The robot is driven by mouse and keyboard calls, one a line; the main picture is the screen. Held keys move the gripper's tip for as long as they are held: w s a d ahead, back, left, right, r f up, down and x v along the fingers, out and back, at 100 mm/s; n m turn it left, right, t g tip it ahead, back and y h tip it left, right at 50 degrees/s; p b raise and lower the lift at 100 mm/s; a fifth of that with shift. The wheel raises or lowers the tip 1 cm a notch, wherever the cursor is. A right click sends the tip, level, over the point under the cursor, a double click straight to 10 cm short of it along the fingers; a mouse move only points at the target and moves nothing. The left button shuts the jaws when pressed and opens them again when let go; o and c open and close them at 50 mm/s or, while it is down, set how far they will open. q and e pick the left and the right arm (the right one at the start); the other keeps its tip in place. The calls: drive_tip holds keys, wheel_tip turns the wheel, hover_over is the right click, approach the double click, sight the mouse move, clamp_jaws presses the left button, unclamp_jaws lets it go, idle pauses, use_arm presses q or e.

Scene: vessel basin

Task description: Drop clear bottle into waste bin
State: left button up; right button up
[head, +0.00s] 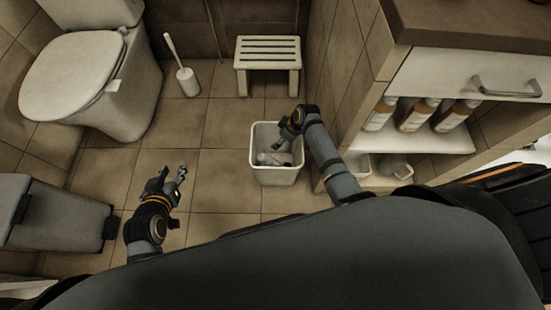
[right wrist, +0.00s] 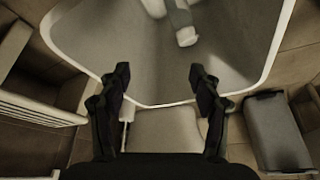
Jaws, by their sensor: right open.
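The white waste bin (head: 277,178) stands on the tiled floor near the cabinet. A pale clear bottle (head: 268,158) lies inside it, and it also shows in the right wrist view (right wrist: 183,22) at the top edge, partly cut off. My right gripper (head: 287,135) is over the bin. In the right wrist view its two fingers are spread apart and empty (right wrist: 160,75), with the bin's rim (right wrist: 160,105) behind them and the bottle apart from them. My left gripper (head: 172,172) is over the floor left of the bin, with its fingers apart and nothing between them.
A slatted stool (head: 267,55) stands behind the bin, with a toilet brush (head: 186,78) beside it. A toilet (head: 80,80) is at the left, a grey bin (head: 50,215) below it. The cabinet shelf (head: 410,138) with several bottles bounds the right.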

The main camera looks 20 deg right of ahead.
drive_tip(key=shift+r, duration=0.1)
wheel_tip(320, 180, up, 10)
idle(0.4)
